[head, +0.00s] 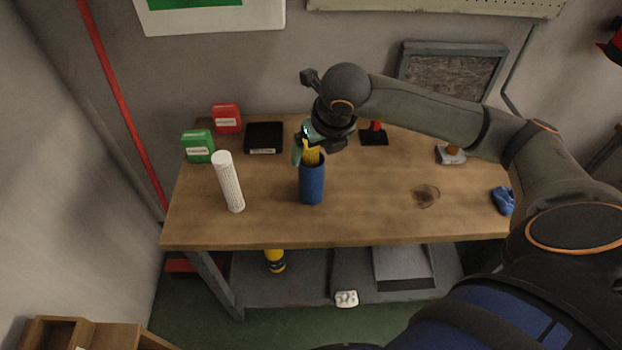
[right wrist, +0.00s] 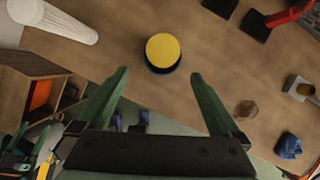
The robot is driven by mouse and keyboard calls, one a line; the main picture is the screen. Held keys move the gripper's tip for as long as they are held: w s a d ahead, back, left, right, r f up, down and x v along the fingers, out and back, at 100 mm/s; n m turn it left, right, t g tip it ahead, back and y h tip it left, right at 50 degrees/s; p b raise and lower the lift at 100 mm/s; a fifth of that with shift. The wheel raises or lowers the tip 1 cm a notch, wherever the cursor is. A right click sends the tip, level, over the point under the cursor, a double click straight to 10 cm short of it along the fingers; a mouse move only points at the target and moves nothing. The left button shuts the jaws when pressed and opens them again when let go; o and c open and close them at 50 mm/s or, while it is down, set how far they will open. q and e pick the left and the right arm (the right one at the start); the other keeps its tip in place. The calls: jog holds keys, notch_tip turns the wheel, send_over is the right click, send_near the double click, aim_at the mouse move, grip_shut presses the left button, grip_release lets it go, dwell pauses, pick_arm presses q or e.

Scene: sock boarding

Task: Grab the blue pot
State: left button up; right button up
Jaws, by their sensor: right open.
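The blue pot (head: 312,185) stands upright on the wooden table, with a yellow top (head: 311,155). In the right wrist view, its round yellow top (right wrist: 163,49) shows from above with a thin dark blue rim below. My right gripper (head: 316,149) is at the top of the pot in the head view and partly covers it. In the right wrist view its two green fingers (right wrist: 160,74) are spread wide and empty, with the pot just beyond the gap between the tips. I cannot tell whether a finger touches the pot.
A white ribbed cylinder (head: 229,182) stands left of the pot. A green box (head: 197,146), a red box (head: 227,118) and a black tray (head: 264,138) are behind it. A blue cloth-like item (head: 503,200) lies at the right. The table right of the pot is mostly clear.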

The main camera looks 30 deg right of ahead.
aim_at(312, 161)
jog(key=x, duration=0.2)
jog(key=shift+w+f, duration=0.2)
jog(key=shift+f, duration=0.1)
jog(key=x, duration=0.1)
jog(key=p+x, duration=0.1)
jog(key=x, duration=0.3)
jog(key=shift+w+d+r, duration=0.1)
jog(key=shift+w+d, duration=0.1)
jog(key=shift+w, duration=0.1)
grip_shut()
jog(key=shift+r, duration=0.1)
